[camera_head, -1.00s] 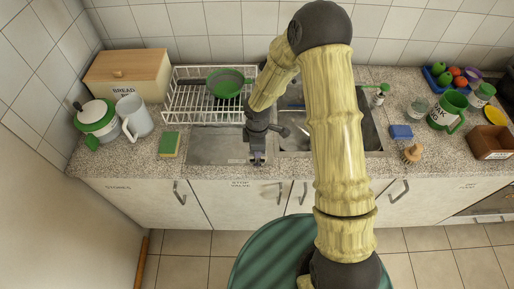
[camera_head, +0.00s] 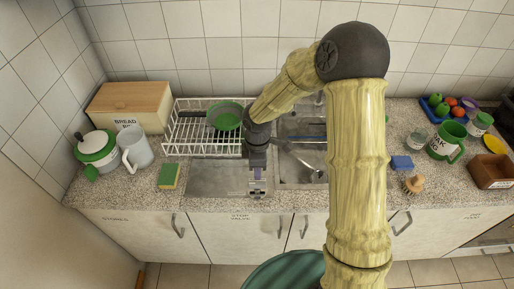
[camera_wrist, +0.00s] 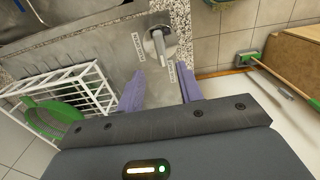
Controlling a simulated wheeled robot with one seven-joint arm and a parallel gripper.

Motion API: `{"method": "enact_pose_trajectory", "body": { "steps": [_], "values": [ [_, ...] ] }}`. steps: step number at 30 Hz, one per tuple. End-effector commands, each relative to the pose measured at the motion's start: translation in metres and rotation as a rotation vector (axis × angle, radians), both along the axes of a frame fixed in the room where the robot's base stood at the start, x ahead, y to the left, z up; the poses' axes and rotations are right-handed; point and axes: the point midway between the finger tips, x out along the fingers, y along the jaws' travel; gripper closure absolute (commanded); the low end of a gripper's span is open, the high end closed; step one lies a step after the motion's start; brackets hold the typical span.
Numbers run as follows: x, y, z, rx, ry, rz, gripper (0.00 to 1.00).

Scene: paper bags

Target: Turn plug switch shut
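The plug switch appears to be a grey metal lever on a round base (camera_wrist: 158,44), set in a steel plate in the wrist view. The lever lies just beyond the fingertips, roughly in line with the gap; I see no contact. In the head view my gripper (camera_head: 257,183) points down over the front of the steel drainer, and the switch is mostly hidden there.
A white dish rack (camera_head: 185,140) with a green pan (camera_head: 227,116) stands behind and left. A sponge (camera_head: 169,176) lies to the left. The sink (camera_head: 305,160) is to the right, with a blue block (camera_head: 401,162) and a brush (camera_head: 413,184) beyond it.

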Motion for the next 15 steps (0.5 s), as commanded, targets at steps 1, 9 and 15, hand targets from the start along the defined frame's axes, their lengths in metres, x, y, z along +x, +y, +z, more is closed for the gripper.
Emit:
{"method": "enact_pose_trajectory", "body": {
  "steps": [1, 9, 15],
  "values": [
    [0.001, -0.001, 0.011, 0.0, -0.005, -0.002, 0.64],
    [0.001, 0.0, 0.064, 0.001, -0.005, 0.0, 0.64],
    [0.001, 0.0, 0.089, 0.0, -0.002, 0.0, 0.64]
  ]
}}
